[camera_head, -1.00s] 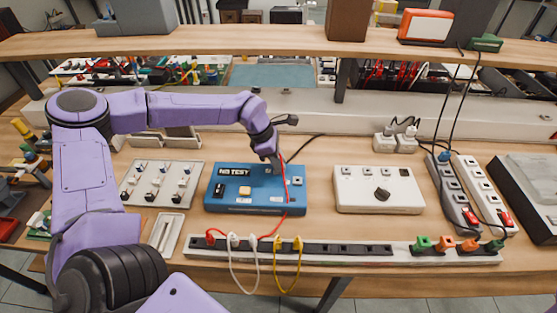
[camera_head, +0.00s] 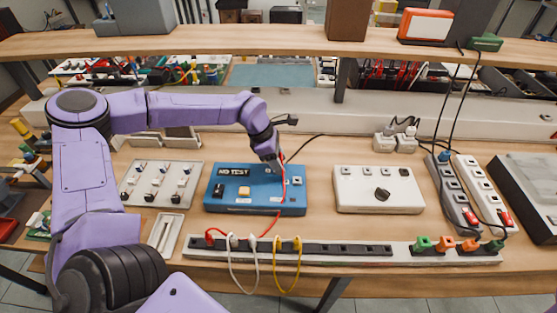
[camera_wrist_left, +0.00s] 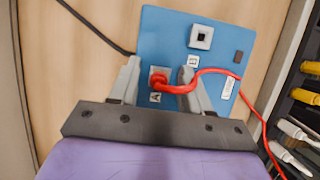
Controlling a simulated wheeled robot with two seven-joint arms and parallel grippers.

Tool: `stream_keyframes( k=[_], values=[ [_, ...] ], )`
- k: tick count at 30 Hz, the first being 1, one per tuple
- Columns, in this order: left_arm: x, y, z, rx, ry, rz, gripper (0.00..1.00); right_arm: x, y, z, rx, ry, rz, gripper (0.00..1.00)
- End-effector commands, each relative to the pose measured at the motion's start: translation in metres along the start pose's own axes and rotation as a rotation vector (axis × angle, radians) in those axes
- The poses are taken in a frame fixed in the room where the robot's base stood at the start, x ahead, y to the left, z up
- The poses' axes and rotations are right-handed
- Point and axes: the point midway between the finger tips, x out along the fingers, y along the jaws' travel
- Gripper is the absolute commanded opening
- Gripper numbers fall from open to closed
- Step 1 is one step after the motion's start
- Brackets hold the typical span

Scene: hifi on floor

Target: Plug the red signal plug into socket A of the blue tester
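In the head view, my left gripper (camera_head: 276,166) is low over the tester and hides the plug.
A long socket strip (camera_head: 340,248) along the front edge holds red, white and yellow leads and several coloured plugs. A white box with a knob (camera_head: 378,190) stands right of the tester. A switch panel (camera_head: 160,184) stands left of it. A black cable runs behind the tester.

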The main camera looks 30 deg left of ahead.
Motion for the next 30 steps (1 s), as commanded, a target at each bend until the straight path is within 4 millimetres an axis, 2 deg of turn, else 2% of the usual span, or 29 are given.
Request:
stream_keyframes(
  k=[5, 12, 18, 23, 30],
  values=[
    [-0.009, 0.001, 0.001, 0.000, -0.002, 0.003, 0.48, 0.002, 0.000, 0.001, 0.000, 0.000, 0.000, 0.00],
    [-0.064, 0.002, 0.001, 0.000, -0.005, 0.005, 0.48, 0.009, -0.001, 0.004, 0.000, 0.000, 0.000, 0.00],
    [-0.098, 0.001, 0.000, 0.000, -0.001, 0.002, 0.48, 0.012, -0.001, 0.005, 0.000, 0.000, 0.000, 0.00],
    [-0.109, 0.001, 0.002, 0.001, 0.000, -0.001, 0.48, 0.008, -0.001, 0.003, 0.000, 0.000, 0.000, 0.00],
    [-0.126, 0.001, 0.009, 0.000, 0.000, -0.001, 0.48, -0.007, 0.001, -0.003, 0.000, 0.000, 0.000, 0.00]
  ],
)
